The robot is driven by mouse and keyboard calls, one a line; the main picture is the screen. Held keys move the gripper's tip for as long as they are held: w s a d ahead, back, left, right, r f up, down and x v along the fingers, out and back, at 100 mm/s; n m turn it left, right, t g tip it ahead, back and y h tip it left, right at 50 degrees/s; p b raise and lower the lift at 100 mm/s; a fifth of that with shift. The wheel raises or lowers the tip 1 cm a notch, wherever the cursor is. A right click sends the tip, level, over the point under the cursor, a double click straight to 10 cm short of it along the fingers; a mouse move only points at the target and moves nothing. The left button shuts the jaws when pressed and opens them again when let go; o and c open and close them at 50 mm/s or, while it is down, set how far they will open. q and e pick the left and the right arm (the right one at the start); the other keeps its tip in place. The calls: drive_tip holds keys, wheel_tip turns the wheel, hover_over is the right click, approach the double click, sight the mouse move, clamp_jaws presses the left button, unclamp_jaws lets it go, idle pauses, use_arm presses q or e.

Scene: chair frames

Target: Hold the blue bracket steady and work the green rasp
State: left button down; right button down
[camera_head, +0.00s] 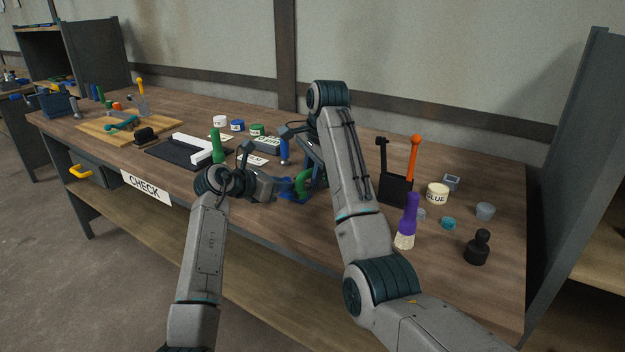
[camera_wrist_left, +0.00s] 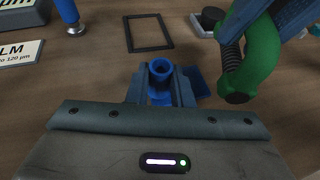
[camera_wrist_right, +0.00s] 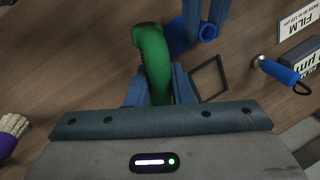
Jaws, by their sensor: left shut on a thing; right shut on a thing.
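The blue bracket (camera_wrist_left: 160,70) is between my left gripper's fingers (camera_wrist_left: 161,92), low over the bench; a round, hollow boss shows on it. My left gripper (camera_head: 284,188) is shut on it. The green rasp (camera_wrist_right: 153,60) has a curved green handle, and my right gripper (camera_wrist_right: 160,88) is shut on that handle. The green handle (camera_wrist_left: 262,60) also shows in the left wrist view, to the right of the bracket, with a dark ribbed part beside it. In the head view the right arm partly hides both; I cannot tell whether rasp and bracket touch.
A thin black frame (camera_wrist_left: 150,33) lies flat beyond the bracket. A blue-handled tool (camera_wrist_right: 280,71) and film labels lie nearby. A purple brush (camera_head: 408,220), glue jar (camera_head: 437,194), black holder (camera_head: 395,189) and black knobbed piece (camera_head: 478,247) stand at right. A white channel (camera_head: 193,148) lies at left.

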drive_tip(key=shift+r, duration=0.2)
idle(0.4)
drive_tip(key=shift+f, duration=0.45)
drive_tip(key=shift+f, duration=1.1)
idle(0.3)
drive_tip(key=shift+w+a, duration=0.45)
drive_tip(key=shift+a, duration=0.2)
drive_tip(key=shift+w+a, duration=0.4)
drive_tip(key=shift+a, duration=0.25)
drive_tip(key=shift+d, duration=0.1)
drive_tip(key=shift+s+d, duration=0.45)
drive_tip(key=shift+d, duration=0.15)
drive_tip(key=shift+s+d, duration=0.4)
drive_tip(key=shift+d, duration=0.2)
